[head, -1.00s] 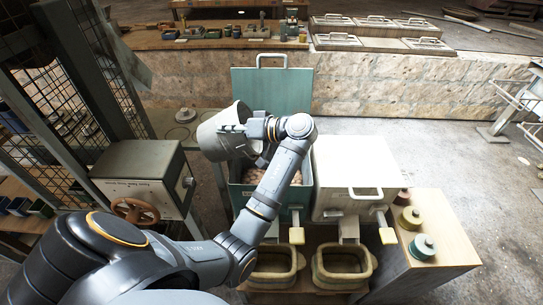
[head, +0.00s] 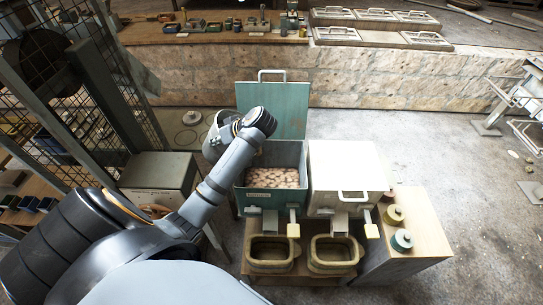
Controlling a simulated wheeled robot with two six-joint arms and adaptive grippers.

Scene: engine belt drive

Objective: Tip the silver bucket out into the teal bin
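The silver bucket (head: 212,146) is left of the teal bin, partly hidden behind my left wrist. It looks nearly upright; its inside is hardly visible. My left gripper (head: 229,129) is at the bucket's upper right side; its fingers are mostly hidden by my wrist, but the bucket has moved with it, so it is shut on the bucket. The teal bin (head: 258,197) stands open with its lid (head: 285,108) raised at the back. Pale brown, lumpy contents lie inside the bin. My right gripper is not in view.
A white bin (head: 348,163) with a shut lid stands right of the teal bin. Two tan tubs (head: 332,254) sit below. Several round weights (head: 401,240) are on the wooden top at right. A grey box (head: 158,172) and mesh cage stand left.

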